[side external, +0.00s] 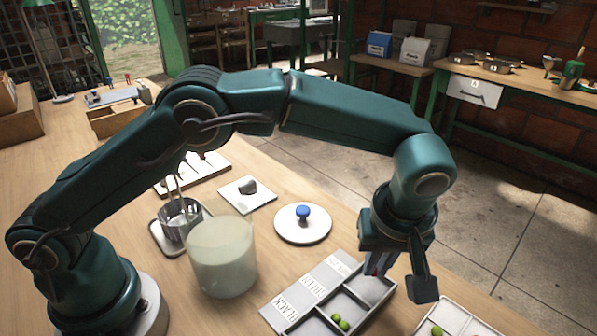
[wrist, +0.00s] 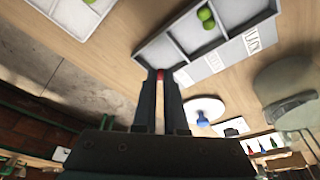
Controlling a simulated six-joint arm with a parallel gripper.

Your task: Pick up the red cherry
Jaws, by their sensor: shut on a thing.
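The red cherry (wrist: 160,75) shows as a small red patch between my fingertips in the wrist view. My gripper (wrist: 160,80) is shut on it. In the side external view my gripper (side external: 378,268) points down at the far end of the grey sorting tray (side external: 318,318), over or just above its far compartment. The cherry is mostly hidden by the fingers, and I cannot tell how high it is above the tray.
Green cherries (side external: 340,322) lie in another tray compartment. A second pale tray (side external: 455,318) with a green cherry is at right.

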